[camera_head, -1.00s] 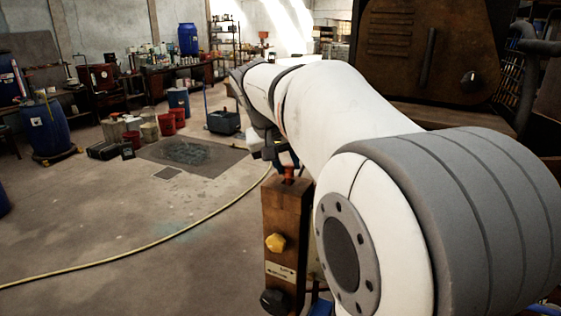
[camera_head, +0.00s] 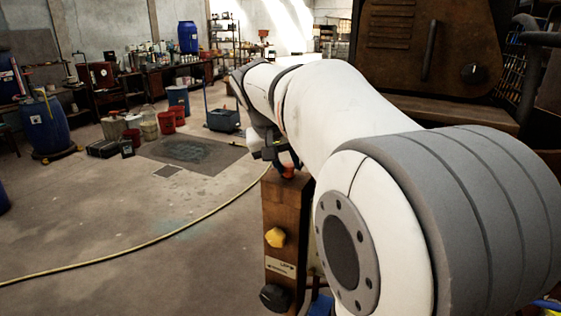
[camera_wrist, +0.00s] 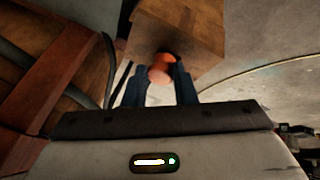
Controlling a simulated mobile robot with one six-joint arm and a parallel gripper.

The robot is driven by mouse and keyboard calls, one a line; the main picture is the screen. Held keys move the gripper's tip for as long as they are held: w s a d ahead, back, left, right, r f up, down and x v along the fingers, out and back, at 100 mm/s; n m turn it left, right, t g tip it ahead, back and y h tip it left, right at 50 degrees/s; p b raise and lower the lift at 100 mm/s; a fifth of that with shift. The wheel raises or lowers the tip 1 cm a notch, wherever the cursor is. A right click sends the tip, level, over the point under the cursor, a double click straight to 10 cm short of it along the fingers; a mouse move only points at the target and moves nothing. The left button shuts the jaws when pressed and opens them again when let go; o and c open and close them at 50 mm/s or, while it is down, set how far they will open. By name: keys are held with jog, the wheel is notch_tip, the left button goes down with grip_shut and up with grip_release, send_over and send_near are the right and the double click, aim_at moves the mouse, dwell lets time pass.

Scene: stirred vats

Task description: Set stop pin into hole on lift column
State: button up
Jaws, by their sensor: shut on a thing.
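The lift column (camera_head: 283,215) is a brown, rust-coloured post in front of my arm in the head view. It carries a yellow knob (camera_head: 275,237), a small label and a black knob. The stop pin (camera_head: 288,171) shows as an orange-red head at the column's top. In the wrist view the pin's round head (camera_wrist: 161,68) sits between the fingertips of my gripper (camera_wrist: 164,76), which is shut on it. The column (camera_wrist: 190,28) lies just beyond. The hole and the pin's shank are hidden, so I cannot tell how deep the pin sits.
A yellow hose (camera_head: 150,244) curves over the floor behind the column. A large rusty machine (camera_head: 430,60) stands at the back right. Blue drums, red buckets (camera_head: 165,122) and a blue cart (camera_head: 222,120) stand farther back. The floor at left is mostly clear.

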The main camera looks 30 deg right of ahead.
jog(key=o, duration=1)
jog(key=shift+o, duration=0.2)
jog(key=shift+r, duration=0.1)
jog(key=v, duration=0.7)
jog(key=shift+a+r, duration=0.25)
jog(key=shift+r, duration=0.05)
jog(key=shift+s, duration=0.1)
jog(key=s+a+f+n+y, duration=0.2)
jog(key=s+a+f, duration=0.3)
jog(key=s+f, duration=0.3)
jog(key=s+a+f+n+y, duration=0.2)
jog(key=s+a+f, duration=0.3)
jog(key=f, duration=1)
jog(key=s, duration=0.3)
jog(key=shift+s+f+y, duration=0.35)
jog(key=shift+f+y, duration=0.05)
